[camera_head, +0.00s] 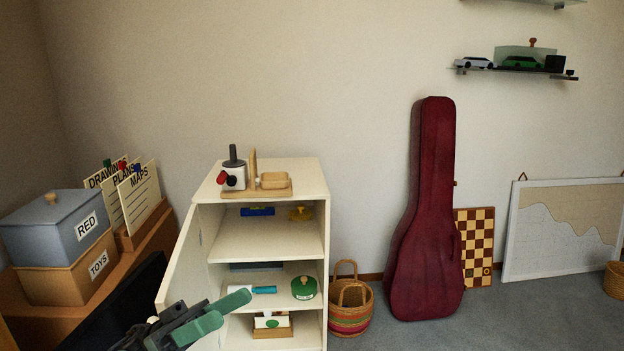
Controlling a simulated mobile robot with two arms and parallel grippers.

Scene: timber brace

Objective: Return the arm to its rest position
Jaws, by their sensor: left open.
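My left gripper (233,308) comes in at the bottom of the head view, with dark jaws and green fingers. The two fingers are apart, and I see nothing held between them. It shows in front of the lower left part of an open cream cabinet (322,235), overlapping the bottom of its door in the picture. I cannot tell how far it is from the cabinet. My right gripper is not in view.
The cabinet door (181,262) stands open on the left; small items sit on its shelves. A wooden desk (150,250) bears labelled boxes at left. A striped basket (350,315) and red guitar case (425,220) stand right.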

